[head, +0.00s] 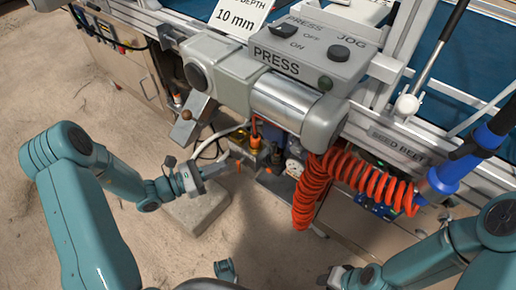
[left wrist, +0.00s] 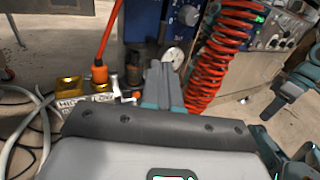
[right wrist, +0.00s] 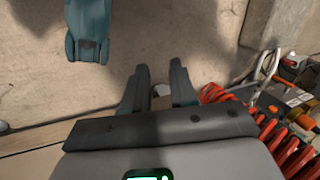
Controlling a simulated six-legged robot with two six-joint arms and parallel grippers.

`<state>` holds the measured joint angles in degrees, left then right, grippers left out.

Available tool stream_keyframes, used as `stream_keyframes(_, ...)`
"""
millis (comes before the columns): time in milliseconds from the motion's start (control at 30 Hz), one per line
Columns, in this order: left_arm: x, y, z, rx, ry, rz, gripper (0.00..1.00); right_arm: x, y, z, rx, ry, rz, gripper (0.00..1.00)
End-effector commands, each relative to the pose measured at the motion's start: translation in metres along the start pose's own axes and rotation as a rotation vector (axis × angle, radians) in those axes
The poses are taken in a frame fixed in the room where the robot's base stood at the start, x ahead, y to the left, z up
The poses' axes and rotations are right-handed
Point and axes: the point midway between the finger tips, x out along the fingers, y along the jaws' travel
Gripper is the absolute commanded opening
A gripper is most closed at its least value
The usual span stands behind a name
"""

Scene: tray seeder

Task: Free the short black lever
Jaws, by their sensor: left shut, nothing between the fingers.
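My left gripper (head: 228,167) is shut and empty, low in front of the machine. In the left wrist view its fingers (left wrist: 163,85) are together and point at fittings under the press. A small dark upright piece (left wrist: 134,68) stands just left of the fingertips; I cannot tell whether it is the short black lever. Brass-coloured blocks (left wrist: 70,86) and an orange fitting (left wrist: 99,74) on an orange hose are farther left. A round white gauge (left wrist: 174,57) is behind the fingers. My right gripper (right wrist: 159,88) is open and empty, away from the fittings.
A coiled orange hose (head: 312,190) hangs right of the fittings. The grey press housing (head: 300,65) overhangs them. A pale block (head: 196,208) lies on the floor below my left gripper.

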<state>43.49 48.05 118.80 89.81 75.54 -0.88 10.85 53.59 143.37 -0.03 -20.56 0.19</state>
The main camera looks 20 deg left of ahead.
Motion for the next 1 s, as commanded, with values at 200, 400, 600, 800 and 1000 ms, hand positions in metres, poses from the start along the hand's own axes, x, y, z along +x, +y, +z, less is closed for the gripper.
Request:
stream_keyframes(200,0.039,-0.005,-0.002,0.002,-0.002,-0.008,0.0,0.011,0.006,-0.003,0.007,0.007,0.001,0.26)
stream_keyframes(400,0.082,-0.005,-0.003,0.003,-0.002,-0.006,0.0,0.022,0.011,-0.006,0.014,0.015,0.002,0.26)
stream_keyframes(600,0.116,-0.003,-0.002,0.002,-0.002,-0.003,0.0,0.031,0.017,-0.009,0.022,0.022,0.003,0.26)
stream_keyframes(800,0.132,0.0,0.0,0.001,-0.002,0.001,0.0,0.035,0.018,-0.013,0.018,0.037,0.002,0.26)
stream_keyframes(1000,0.134,0.002,0.001,-0.001,-0.001,0.002,0.0,0.035,0.018,-0.014,0.017,0.039,0.002,0.26)
